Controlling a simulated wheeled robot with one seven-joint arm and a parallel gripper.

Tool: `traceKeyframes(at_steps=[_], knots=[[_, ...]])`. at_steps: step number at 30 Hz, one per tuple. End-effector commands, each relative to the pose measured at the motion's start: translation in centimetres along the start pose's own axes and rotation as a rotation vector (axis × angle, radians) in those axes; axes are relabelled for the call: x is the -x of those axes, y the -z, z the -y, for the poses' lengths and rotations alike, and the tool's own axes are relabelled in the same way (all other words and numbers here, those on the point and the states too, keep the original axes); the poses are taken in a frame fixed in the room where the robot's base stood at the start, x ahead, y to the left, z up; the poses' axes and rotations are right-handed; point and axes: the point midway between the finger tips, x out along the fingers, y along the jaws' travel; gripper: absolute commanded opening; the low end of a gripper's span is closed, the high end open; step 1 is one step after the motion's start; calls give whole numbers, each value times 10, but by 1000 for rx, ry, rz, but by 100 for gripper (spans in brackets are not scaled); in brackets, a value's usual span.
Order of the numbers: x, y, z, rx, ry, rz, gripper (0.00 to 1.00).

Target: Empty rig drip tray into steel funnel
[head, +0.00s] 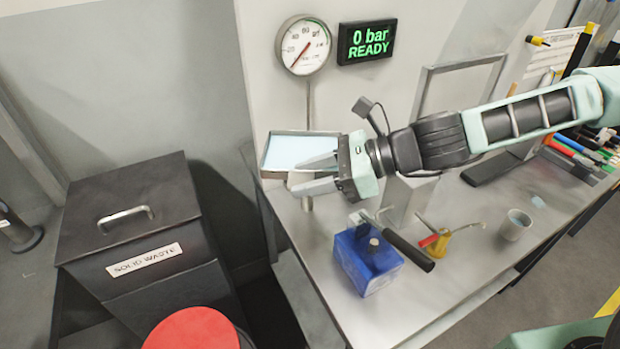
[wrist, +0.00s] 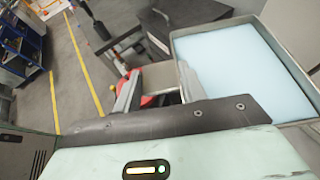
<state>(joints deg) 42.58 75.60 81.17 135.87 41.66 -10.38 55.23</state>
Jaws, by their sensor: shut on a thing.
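The drip tray (head: 300,150) is a shallow, rectangular metal tray holding pale blue liquid. It sits below the pressure gauge at the bench's left end and looks roughly level. It also fills the upper right of the wrist view (wrist: 244,70). My gripper (head: 304,176) is at the tray's near right side, shut on the tray at its edge. The exact grip is partly hidden by the fingers. I cannot clearly identify a steel funnel. A small grey metal cup (head: 515,225) with bluish contents stands on the right of the bench.
A blue block-shaped container (head: 366,262), a dark-handled tool (head: 408,250) and a yellow-and-red tool (head: 437,242) are on the bench (head: 440,305). A black solid waste bin (head: 130,215) and a red round lid (head: 193,331) are at left. The display (head: 367,41) reads "0 bar READY".

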Motion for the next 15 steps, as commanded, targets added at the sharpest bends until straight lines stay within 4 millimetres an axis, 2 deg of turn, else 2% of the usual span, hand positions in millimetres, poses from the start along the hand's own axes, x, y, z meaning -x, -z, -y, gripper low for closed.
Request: traceKeyframes(at_steps=[15], knots=[[-12,30,0,1,0,0,15]])
